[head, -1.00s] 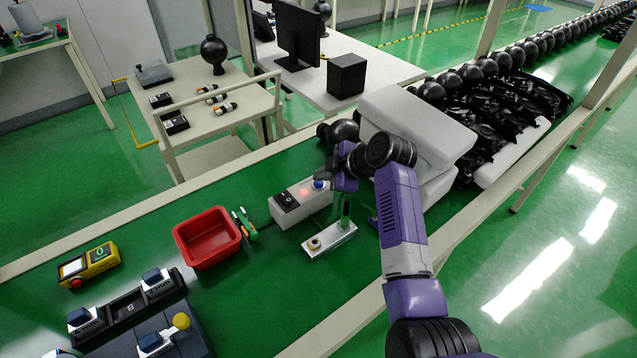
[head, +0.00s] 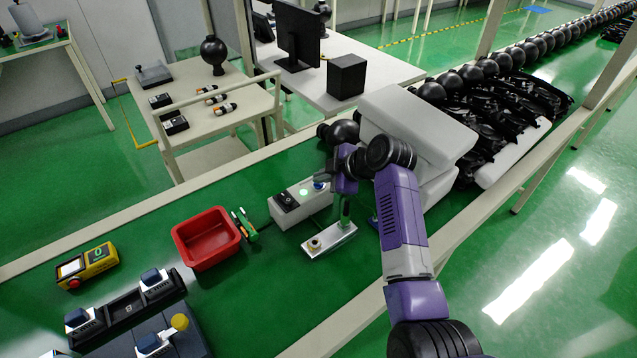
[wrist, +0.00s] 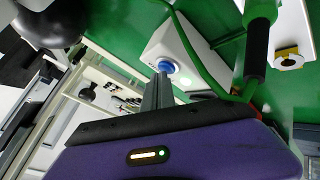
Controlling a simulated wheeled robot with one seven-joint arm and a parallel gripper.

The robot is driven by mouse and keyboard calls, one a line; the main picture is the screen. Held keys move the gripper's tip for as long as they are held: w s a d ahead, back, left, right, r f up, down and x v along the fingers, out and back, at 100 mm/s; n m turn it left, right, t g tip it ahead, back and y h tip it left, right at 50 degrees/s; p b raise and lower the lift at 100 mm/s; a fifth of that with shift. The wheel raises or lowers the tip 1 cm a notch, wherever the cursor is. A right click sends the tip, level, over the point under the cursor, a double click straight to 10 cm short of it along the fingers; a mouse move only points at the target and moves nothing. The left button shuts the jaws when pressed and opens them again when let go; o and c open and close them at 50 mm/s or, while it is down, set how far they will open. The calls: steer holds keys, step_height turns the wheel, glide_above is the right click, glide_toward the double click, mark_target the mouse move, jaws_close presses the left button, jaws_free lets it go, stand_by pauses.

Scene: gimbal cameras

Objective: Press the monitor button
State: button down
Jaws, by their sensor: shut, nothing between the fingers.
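A white control box (head: 291,206) lies on the green bench. It has a black rocker switch (head: 286,200), a lit pale-green lamp (head: 304,194) and a blue round button (head: 319,185) at its right end. The blue button (wrist: 168,66) and the box (wrist: 172,48) also show in the wrist view. My gripper (head: 324,179) is right at the button; in the wrist view its closed grey fingers (wrist: 163,78) end at the button's lower edge. I cannot tell whether they touch it. The fingers hold nothing.
A metal plate with a yellow-ringed part (head: 315,243) and a green upright stands right of the box. A red bin (head: 207,240) and green-handled tools (head: 245,224) lie left. White stacked blocks (head: 415,130) stand behind my arm. A black monitor (head: 298,35) is on the back table.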

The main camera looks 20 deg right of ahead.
mark_target(322, 185)
stand_by(0.3)
steer(key=shift+r+p, duration=0.6)
steer(key=shift+r, duration=0.2)
steer(key=shift+r, duration=0.1)
steer(key=shift+r+p, duration=1.8)
steer(key=shift+r, duration=0.65)
